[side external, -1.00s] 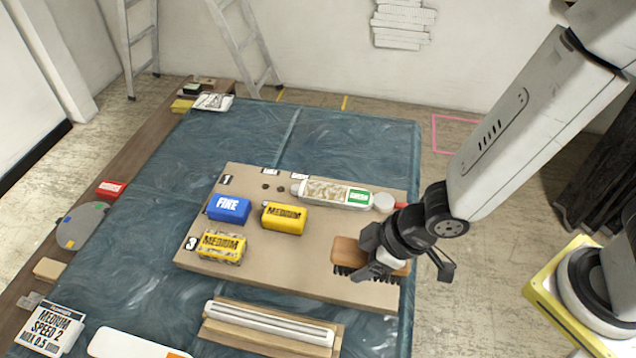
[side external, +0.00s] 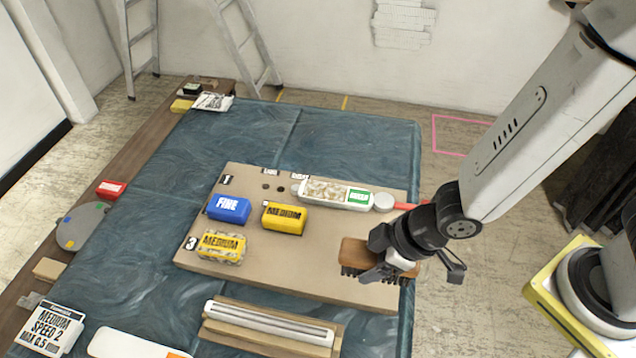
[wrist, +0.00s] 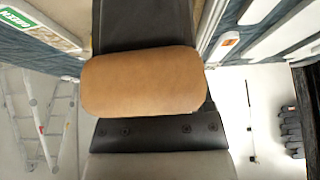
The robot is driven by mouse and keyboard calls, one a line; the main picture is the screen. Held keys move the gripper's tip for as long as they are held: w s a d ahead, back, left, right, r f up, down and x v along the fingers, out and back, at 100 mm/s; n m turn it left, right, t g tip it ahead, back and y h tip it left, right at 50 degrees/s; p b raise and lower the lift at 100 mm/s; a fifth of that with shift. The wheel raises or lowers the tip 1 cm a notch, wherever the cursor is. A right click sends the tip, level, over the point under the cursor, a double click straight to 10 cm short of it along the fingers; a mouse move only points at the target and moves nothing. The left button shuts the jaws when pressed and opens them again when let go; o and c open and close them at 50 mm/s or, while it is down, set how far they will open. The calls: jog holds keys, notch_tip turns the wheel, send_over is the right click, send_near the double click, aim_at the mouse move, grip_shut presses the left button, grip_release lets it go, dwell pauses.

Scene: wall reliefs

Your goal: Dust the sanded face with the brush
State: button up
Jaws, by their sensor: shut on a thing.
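The brush (side external: 356,252) has a brown wooden back and short black bristles that point down. My gripper (side external: 388,262) is shut on it near the right edge of the tan board (side external: 290,255). The bristles are at or just above the board; I cannot tell whether they touch. In the wrist view the brush's smooth brown back (wrist: 143,82) lies across my dark gripper, and its bristles are hidden. A white moulded strip (side external: 268,322) lies in a wooden holder in front of the board. I cannot tell which surface is the sanded face.
On the board are a blue FINE block (side external: 228,208), a yellow MEDIUM block (side external: 284,218), a worn MEDIUM block (side external: 221,246) and a long container with a green label (side external: 336,194). A white brick relief (side external: 403,22) is on the wall. Blue sheeting (side external: 350,140) behind the board is clear.

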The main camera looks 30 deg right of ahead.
jog(key=shift+w+a, duration=2)
jog(key=shift+w, duration=5.3)
jog(key=w+d+f, duration=0.1)
jog(key=w+d, duration=0.3)
jog(key=w, duration=0.3)
jog(key=w+d+f, duration=0.2)
jog(key=w+d, duration=0.2)
jog(key=w, duration=0.4)
jog(key=shift+w+d, duration=0.25)
jog(key=shift+f, duration=0.2)
